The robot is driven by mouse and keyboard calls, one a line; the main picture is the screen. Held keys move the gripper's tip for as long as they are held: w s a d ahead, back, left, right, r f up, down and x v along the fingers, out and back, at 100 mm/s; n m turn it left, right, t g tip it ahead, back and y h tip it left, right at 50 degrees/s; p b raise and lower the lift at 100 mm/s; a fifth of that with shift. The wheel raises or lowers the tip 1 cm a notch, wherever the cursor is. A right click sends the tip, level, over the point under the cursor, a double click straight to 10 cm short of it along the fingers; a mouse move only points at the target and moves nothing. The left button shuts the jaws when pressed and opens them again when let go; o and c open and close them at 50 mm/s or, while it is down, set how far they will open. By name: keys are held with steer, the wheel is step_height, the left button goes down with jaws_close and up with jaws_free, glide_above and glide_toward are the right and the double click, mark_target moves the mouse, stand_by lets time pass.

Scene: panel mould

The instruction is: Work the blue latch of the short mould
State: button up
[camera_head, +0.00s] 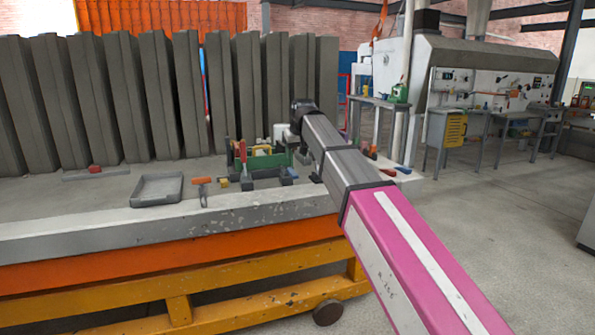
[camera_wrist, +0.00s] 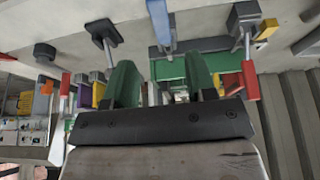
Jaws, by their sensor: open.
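My gripper (camera_wrist: 162,88) shows in the wrist view with its two green fingers apart and nothing clearly between them. A blue latch-like bar (camera_wrist: 159,22) stands beyond the fingers, near the top middle, apart from them. Behind the fingers is a green mould part (camera_wrist: 170,68). I cannot tell for sure which blue piece belongs to the short mould. In the head view my arm reaches over the cluster of green mould parts (camera_head: 268,161) and partly hides it; the fingers are hard to make out there.
A red handle (camera_wrist: 250,80) and a yellow piece (camera_wrist: 267,29) stand at the right in the wrist view. On the table (camera_head: 100,220), a grey tray (camera_head: 157,190) and an orange-handled tool (camera_head: 202,187) lie left of the cluster. Tall grey panels (camera_head: 110,95) stand behind.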

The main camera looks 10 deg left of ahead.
mark_target(293, 172)
steer(key=x, duration=0.9)
steer(key=shift+f, duration=0.1)
